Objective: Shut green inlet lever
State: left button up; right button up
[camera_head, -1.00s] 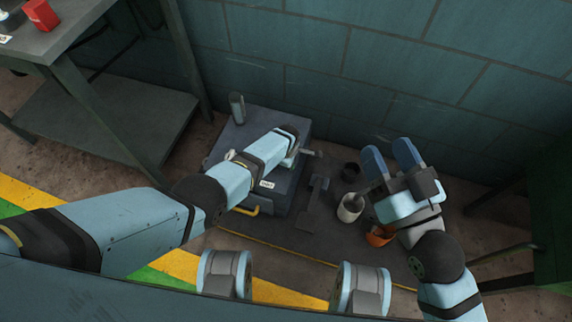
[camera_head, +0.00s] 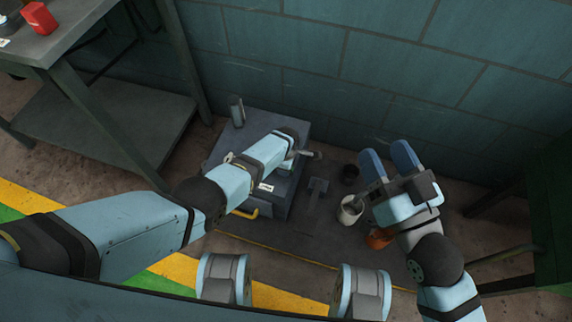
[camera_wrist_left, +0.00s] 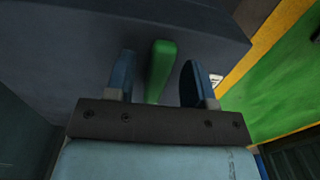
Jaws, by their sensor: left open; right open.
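The green inlet lever (camera_wrist_left: 162,68) stands out from a dark face of the machine housing (camera_wrist_left: 60,40) in the left wrist view. My left gripper (camera_wrist_left: 157,62) is open, with one blue finger on each side of the lever and a visible gap to both. My right gripper (camera_head: 389,158) is open and empty, raised to the right of the housing.
A white pot (camera_head: 350,209), an orange container (camera_head: 379,238) and a dark cup (camera_head: 350,173) stand right of the housing, near my right arm. A tiled wall (camera_head: 300,50) closes the back. A workbench (camera_head: 90,30) stands at the left.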

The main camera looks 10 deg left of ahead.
pick_arm(q)
jog(key=shift+r, duration=0.1)
pick_arm(e)
jog(key=shift+r, duration=0.1)
pick_arm(q)
jog(key=shift+r+p, duration=0.2)
jog(key=shift+p, duration=0.15)
notch_tip(320, 180, up, 5)
jog(key=p, duration=0.5)
jog(key=shift+r, duration=0.15)
notch_tip(320, 180, up, 3)
jog(key=p, duration=0.3)
notch_tip(320, 180, up, 5)
jog(key=p, duration=0.5)
pick_arm(e)
jog(key=s+d+f+g+h, duration=0.2)
jog(key=d+f+g+h, duration=0.3)
jog(key=f, duration=0.6)
jog(key=shift+s+d+g, duration=0.35)
jog(key=shift+d+g, duration=0.25)
jog(key=shift+g, duration=0.3)
jog(key=shift+f, duration=0.15)
